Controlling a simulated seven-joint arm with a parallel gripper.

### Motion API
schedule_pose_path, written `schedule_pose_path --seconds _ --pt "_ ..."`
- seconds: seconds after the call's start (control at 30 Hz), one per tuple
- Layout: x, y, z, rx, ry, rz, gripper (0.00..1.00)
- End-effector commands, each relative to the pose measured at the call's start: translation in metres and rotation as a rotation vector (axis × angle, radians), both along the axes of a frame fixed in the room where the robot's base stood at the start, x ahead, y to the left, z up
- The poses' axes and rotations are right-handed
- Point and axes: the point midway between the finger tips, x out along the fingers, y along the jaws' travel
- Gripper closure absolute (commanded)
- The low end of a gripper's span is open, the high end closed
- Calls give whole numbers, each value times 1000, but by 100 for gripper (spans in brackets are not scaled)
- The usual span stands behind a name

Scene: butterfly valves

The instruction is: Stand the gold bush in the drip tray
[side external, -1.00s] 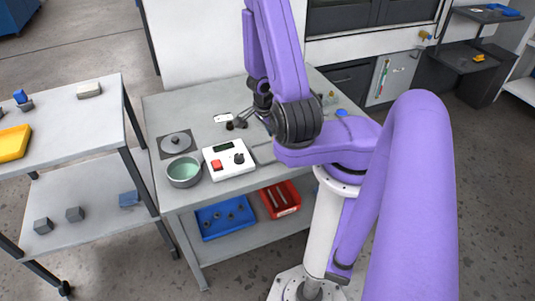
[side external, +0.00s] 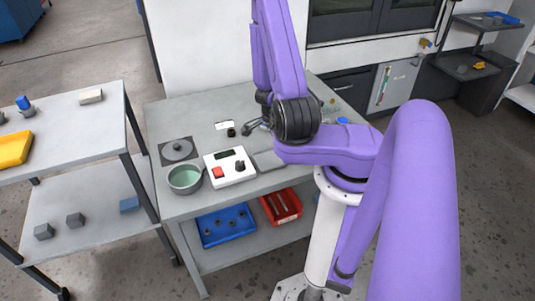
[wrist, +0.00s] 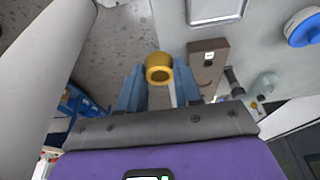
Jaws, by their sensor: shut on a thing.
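The gold bush (wrist: 158,68) is a short ring-shaped piece held between the blue fingertips of my gripper (wrist: 158,82) in the wrist view. In the side external view my arm hides the fingers and the bush. A flat grey plate or tray (side external: 268,160), which appears to be the drip tray, lies on the bench right of the white control box. My arm partly covers it. I cannot tell how far the bush is from it.
A white control box (side external: 230,166), a green-lined bowl (side external: 185,178) and a grey lidded disc (side external: 178,150) stand on the bench's left. A small black part (side external: 231,132) stands behind. A brown block (wrist: 207,66) and a blue cap (wrist: 303,27) show near my gripper.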

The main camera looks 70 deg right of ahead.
Motion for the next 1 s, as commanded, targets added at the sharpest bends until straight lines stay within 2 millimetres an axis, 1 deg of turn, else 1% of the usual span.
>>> schedule_pose_path --seconds 0.17,0.4,0.53,0.73,0.83,1.0 --pt "8 -7 -5 1 1 1 99" --pt "27 -21 -15 0 0 2 99" --pt "47 -36 -28 0 -1 2 99" --pt "66 -51 -59 0 0 2 99" --pt "73 -56 -70 0 0 1 99" --pt "79 -60 -79 0 0 2 99"
